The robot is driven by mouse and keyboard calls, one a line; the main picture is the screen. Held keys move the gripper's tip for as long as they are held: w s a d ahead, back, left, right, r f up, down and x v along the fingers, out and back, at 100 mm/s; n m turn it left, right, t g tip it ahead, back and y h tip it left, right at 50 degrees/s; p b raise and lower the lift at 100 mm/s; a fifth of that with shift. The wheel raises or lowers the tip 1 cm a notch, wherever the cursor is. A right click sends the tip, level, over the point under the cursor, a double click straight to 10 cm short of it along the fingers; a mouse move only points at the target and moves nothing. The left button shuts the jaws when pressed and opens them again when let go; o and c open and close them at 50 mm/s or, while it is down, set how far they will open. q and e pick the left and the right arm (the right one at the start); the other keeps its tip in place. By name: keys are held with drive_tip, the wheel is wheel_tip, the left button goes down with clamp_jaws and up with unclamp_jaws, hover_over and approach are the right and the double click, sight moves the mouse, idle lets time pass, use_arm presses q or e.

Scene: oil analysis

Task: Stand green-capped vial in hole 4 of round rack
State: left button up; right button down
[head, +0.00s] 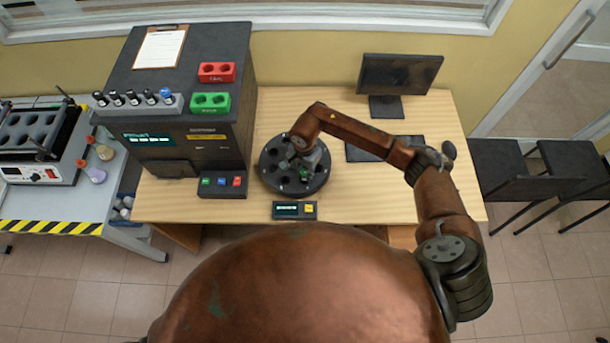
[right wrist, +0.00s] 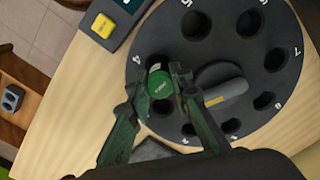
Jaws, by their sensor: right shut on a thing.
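The green-capped vial (right wrist: 161,88) is between the fingertips of my right gripper (right wrist: 159,82), which is shut on it. In the head view my right gripper (head: 304,168) is over the round rack (head: 268,180). My left gripper is not in view.
A small display box with a yellow button (head: 294,210) lies in front of the rack. A large dark analyser (head: 185,85) stands left, with red (head: 217,72) and green (head: 210,102) blocks on top. A monitor (head: 398,75) stands behind right.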

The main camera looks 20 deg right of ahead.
sight(305, 173)
wheel_tip(305, 173, down, 2)
drive_tip(key=shift+f, duration=0.1)
drive_tip(key=shift+f, duration=0.15)
drive_tip(key=c, duration=1.7)
unclamp_jaws()
drive_tip(key=shift+c, duration=0.2)
drive_tip(key=shift+r, duration=0.3)
wheel_tip(305, 173, up, 12)
drive_tip(key=shift+f+b, duration=0.1)
drive_tip(key=shift+b, duration=0.55)
